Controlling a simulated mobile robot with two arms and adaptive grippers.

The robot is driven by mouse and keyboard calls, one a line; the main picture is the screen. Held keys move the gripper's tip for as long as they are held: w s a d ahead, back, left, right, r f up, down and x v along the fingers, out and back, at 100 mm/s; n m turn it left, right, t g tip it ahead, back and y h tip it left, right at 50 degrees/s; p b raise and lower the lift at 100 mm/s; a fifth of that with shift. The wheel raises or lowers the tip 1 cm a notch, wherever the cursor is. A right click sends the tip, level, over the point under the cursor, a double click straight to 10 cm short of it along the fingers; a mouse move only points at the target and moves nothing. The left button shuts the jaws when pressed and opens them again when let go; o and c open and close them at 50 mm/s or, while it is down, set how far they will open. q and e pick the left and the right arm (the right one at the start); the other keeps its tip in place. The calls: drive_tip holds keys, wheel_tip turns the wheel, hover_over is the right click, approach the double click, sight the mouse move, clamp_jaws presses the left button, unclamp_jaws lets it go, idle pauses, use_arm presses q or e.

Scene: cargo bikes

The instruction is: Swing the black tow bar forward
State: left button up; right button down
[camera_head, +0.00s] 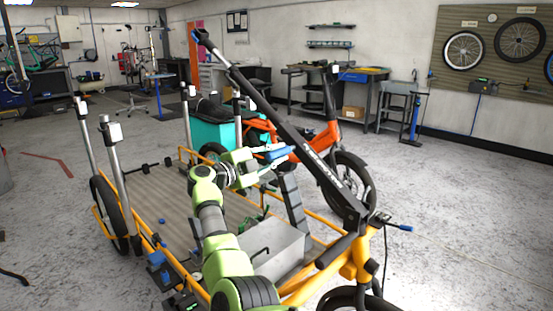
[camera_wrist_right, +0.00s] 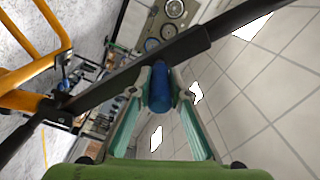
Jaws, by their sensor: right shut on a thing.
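The black tow bar (camera_head: 285,130) slants up from the front of the orange-framed cargo bike (camera_head: 330,248) toward the upper left. In the right wrist view the tow bar (camera_wrist_right: 120,82) crosses diagonally just beyond the fingertips. My right gripper (camera_head: 284,152) is beside the bar's middle, and in the wrist view its pale teal fingers (camera_wrist_right: 159,88) are shut on a blue grip (camera_wrist_right: 158,90). The grip meets the bar there, though the exact joint is hard to see. My right arm hides part of the bike's bed. My left gripper is not in view.
The bike's flat slatted bed (camera_head: 160,205) has upright silver posts (camera_head: 115,150) around it. An orange bicycle (camera_head: 325,140) with a teal box (camera_head: 212,133) stands close behind the bar. Open concrete floor (camera_head: 460,210) lies to the right.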

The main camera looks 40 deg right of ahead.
drive_tip(key=shift+s+r, duration=0.15)
drive_tip(key=shift+r, duration=0.3)
drive_tip(key=c, duration=1.9)
unclamp_jaws()
drive_tip(key=shift+a+f, duration=0.1)
drive_tip(key=shift+f, duration=0.05)
drive_tip(key=shift+a, duration=0.35)
drive_tip(key=s+a, duration=0.1)
drive_tip(key=a, duration=1)
